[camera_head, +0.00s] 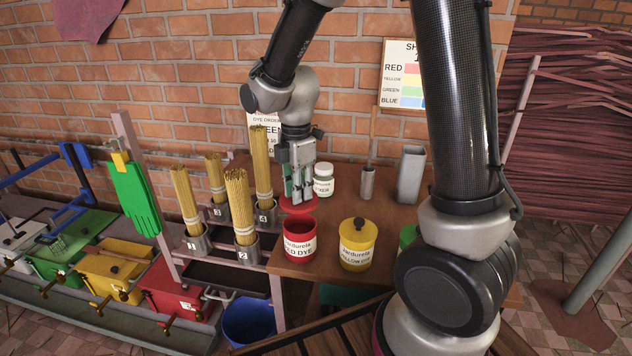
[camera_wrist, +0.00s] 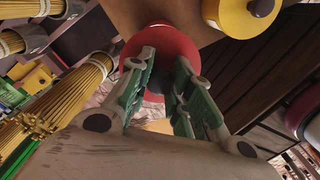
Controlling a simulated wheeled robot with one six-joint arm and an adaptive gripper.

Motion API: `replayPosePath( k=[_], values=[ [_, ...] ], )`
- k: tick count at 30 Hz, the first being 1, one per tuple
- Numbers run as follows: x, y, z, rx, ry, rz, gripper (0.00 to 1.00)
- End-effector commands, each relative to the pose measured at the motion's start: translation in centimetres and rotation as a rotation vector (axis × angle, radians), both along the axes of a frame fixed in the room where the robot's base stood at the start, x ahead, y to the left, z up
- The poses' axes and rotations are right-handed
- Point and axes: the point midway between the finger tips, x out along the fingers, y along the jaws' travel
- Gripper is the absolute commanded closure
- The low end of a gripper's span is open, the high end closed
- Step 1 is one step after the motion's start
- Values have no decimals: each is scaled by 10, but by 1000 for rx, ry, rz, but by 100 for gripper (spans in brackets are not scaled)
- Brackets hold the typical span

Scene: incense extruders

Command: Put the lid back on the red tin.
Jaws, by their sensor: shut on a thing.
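The red tin (camera_head: 299,249), labelled RED DYE, stands upright without its lid near the front left corner of the wooden table (camera_head: 345,202). My gripper (camera_head: 298,197) points down above it. It is shut on the red lid (camera_head: 299,206), and the lid hangs a little above the tin's open mouth, apart from it. In the wrist view the green-padded fingers (camera_wrist: 160,97) close around the lid's dark knob, with the red lid (camera_wrist: 172,42) beyond them. The tin is not clearly visible in the wrist view, where the lid covers that area.
A lidded yellow tin (camera_head: 357,246) stands just right of the red tin. A green tin (camera_head: 409,237) is partly hidden by my arm. A white jar (camera_head: 323,182) and metal containers (camera_head: 410,174) stand behind. Incense bundles (camera_head: 240,205) in holders stand close on the left.

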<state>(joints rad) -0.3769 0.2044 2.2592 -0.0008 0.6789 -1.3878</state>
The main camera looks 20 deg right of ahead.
Motion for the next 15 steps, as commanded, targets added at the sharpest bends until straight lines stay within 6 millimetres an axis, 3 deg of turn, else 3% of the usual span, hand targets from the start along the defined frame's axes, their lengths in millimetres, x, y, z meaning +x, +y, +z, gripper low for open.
replayPosePath(
  k=[15],
  values=[
    [0, 0, -46, 0, 2, 0, 100]
  ],
)
